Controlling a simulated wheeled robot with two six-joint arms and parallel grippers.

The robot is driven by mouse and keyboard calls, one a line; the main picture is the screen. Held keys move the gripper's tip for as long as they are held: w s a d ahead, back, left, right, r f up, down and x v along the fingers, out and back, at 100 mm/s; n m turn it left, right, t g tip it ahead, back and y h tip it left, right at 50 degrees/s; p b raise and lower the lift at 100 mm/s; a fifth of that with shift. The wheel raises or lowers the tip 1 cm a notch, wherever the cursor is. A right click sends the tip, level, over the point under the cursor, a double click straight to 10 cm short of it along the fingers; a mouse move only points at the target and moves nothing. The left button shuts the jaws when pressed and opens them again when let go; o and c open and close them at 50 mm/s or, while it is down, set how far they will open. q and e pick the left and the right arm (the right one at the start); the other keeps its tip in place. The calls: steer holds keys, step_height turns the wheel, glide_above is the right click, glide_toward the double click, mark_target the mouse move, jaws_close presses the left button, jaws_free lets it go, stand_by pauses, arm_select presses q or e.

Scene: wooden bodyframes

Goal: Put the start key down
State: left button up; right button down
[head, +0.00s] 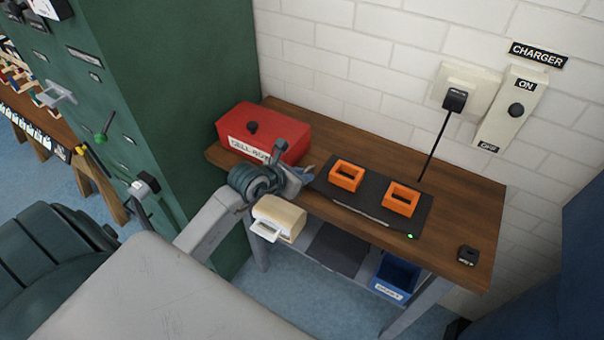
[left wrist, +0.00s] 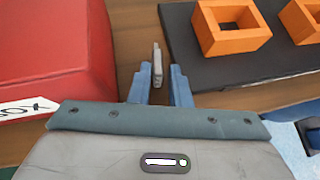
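A thin grey piece (left wrist: 157,65), which looks like the start key, is between and just past the fingertips of my left gripper (left wrist: 160,78) in the left wrist view. A gap shows between it and the right finger, so the fingers look parted; contact with the left finger is unclear. In the head view my left gripper (head: 304,174) is low over the wooden table (head: 330,133), between the red box and the black pad. The key cannot be made out there. My right gripper is not in view.
The red box (head: 285,129) stands left of my gripper. The black pad (head: 372,198) with two orange frames (head: 345,177) lies right. A small black block (head: 467,255) sits near the table's right end. A blue bin (head: 396,276) is below. A charger switch (head: 515,106) is on the wall.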

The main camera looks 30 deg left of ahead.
arm_select(q)
steer(key=shift+w+a+f, duration=0.15)
steer(key=shift+a, duration=0.05)
steer(key=shift+s+r, duration=0.2)
steer(key=shift+s, duration=0.05)
steer(key=b+v, duration=0.1)
steer(key=v, duration=1)
steer(key=shift+s+r, duration=0.2)
steer(key=shift+d, duration=0.1)
